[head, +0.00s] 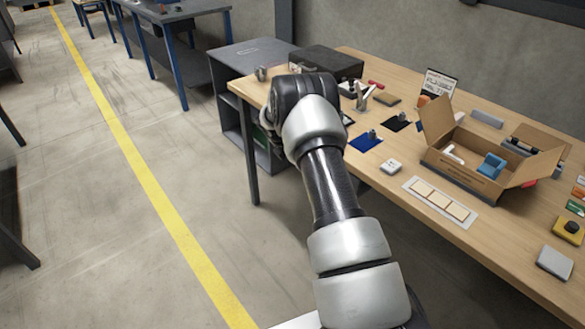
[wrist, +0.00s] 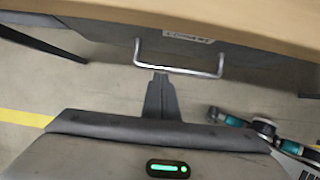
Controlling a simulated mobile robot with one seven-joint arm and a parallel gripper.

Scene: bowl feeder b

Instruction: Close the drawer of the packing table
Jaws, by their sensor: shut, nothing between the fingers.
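The packing table (head: 365,178) has a light wooden top and runs along the right of the head view. The drawer (wrist: 110,36) shows in the wrist view as a dark grey front below the wooden edge, with a small white label (wrist: 187,36). Its silver bar handle (wrist: 180,70) hangs toward my gripper. My gripper (wrist: 160,76) is shut and empty, its tip just below the handle's bar, left of the bar's middle. I cannot tell whether they touch. In the head view my arm hides the gripper and the drawer, and how far the drawer stands out is unclear.
An open cardboard box (head: 462,178), a white tray with tan squares (head: 441,201) and small parts lie on the tabletop. A grey shelf unit (head: 236,62) stands at the table's far end.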

